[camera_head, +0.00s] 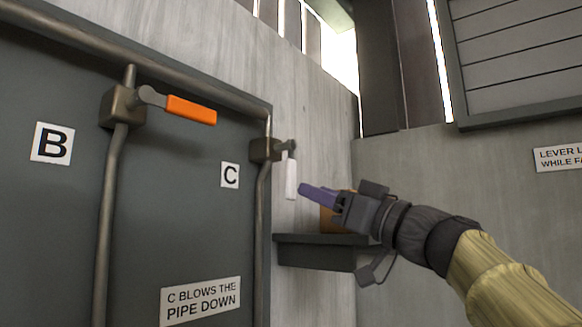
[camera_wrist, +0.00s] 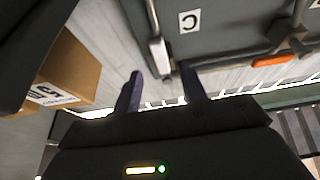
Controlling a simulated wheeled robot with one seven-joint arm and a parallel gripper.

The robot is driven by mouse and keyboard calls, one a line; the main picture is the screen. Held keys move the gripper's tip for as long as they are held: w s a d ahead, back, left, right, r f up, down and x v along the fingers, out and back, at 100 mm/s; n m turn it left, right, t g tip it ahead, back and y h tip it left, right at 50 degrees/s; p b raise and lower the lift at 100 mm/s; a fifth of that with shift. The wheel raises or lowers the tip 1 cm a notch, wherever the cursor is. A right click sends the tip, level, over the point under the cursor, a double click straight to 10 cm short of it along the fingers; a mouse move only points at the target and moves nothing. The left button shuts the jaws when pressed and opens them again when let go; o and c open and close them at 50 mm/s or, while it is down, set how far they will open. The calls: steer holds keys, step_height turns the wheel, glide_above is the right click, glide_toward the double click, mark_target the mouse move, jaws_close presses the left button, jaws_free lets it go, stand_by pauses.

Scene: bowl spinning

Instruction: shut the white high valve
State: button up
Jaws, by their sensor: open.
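The white valve lever (camera_head: 291,180) hangs down from the dark metal valve body (camera_head: 262,150) beside the letter C sign (camera_head: 230,176). It points down, roughly along its pipe. In the wrist view the white lever (camera_wrist: 160,56) lies ahead of my gripper, in the picture between the two fingertips. My gripper (camera_head: 304,190), with purple fingers, is just right of the lever in the head view. In the wrist view my gripper (camera_wrist: 161,72) is open, with nothing between its fingers. I cannot tell whether a finger touches the lever.
An orange lever (camera_head: 191,110) sticks out sideways from the valve at sign B (camera_head: 52,145). A dark shelf (camera_head: 312,257) is below my gripper, with a cardboard box (camera_wrist: 73,70) on it. A sign (camera_head: 201,299) reads "C blows the pipe down". A wall stands at right.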

mark_target(294, 183)
steer(key=p+x, duration=0.3)
steer(key=x, duration=0.3)
steer(key=shift+a+r+p, duration=0.1)
steer(key=shift+r+p, duration=0.15)
steer(key=shift+p, duration=0.15)
steer(key=shift+w+a, duration=0.4)
steer(key=shift+a, duration=0.05)
jaws_close()
